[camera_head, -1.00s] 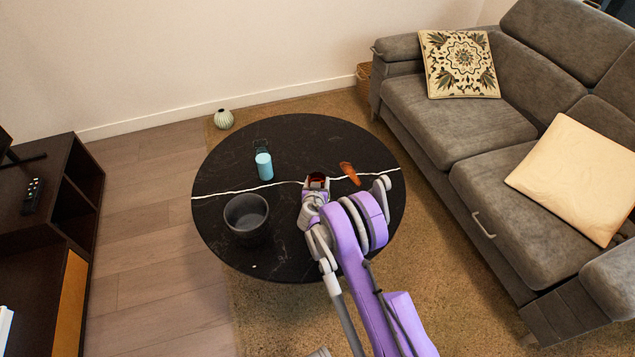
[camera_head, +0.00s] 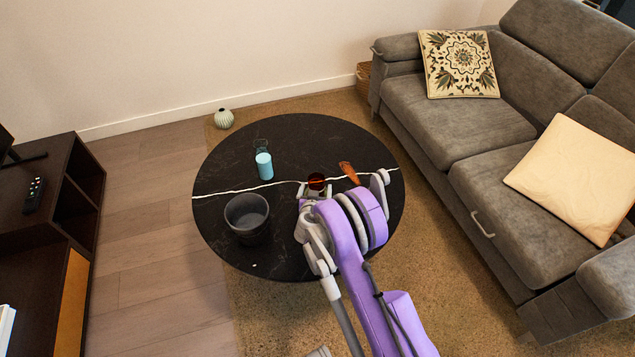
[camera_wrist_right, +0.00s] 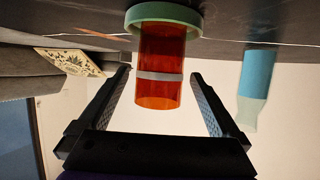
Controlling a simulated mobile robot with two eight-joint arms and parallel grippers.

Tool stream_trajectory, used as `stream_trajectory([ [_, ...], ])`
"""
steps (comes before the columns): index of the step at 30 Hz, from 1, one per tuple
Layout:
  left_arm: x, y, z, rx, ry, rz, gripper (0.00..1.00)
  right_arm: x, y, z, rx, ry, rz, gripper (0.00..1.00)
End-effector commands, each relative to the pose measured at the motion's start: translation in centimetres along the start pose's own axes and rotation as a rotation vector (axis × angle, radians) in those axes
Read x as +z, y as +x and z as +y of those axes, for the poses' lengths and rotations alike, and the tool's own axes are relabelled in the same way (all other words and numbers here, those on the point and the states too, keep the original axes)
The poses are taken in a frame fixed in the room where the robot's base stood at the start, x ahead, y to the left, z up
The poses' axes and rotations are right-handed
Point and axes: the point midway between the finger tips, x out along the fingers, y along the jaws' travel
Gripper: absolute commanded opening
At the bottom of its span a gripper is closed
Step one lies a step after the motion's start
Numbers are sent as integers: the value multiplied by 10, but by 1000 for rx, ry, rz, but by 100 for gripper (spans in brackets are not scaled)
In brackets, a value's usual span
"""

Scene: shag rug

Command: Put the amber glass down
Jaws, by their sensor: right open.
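The amber glass (camera_head: 316,181) stands upright on the round black table (camera_head: 300,130). The right wrist view is upside down. In it the amber glass (camera_wrist_right: 160,55) has a pale band round its middle, and its base meets a green disc (camera_wrist_right: 164,17) against the table top. My right gripper (camera_head: 314,190) is open just on the near side of the glass. In the wrist view its two fingers (camera_wrist_right: 160,95) are spread to either side with gaps to the glass. My left gripper is not in view.
A dark pot (camera_head: 246,216) is at the front left. An orange object (camera_head: 349,172) lies close to the right. A grey sofa (camera_head: 450,115) stands right of the table.

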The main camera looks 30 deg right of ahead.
Motion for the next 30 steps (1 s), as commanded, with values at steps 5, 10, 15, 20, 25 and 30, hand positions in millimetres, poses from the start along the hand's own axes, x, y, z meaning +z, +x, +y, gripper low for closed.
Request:
stream_trajectory([
  [5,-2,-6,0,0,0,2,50,-1,-38,0,-1,0,1,99],
  [10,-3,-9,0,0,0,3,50,0,-58,0,-1,0,0,99],
  [15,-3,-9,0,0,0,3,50,-9,-71,1,4,-10,-19,99],
  [20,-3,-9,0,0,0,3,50,-36,-100,4,13,-54,-98,99],
  [25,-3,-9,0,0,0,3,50,-61,-151,12,2,-123,-225,99],
  [30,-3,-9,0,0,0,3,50,-72,-209,24,-40,-197,-356,99],
])
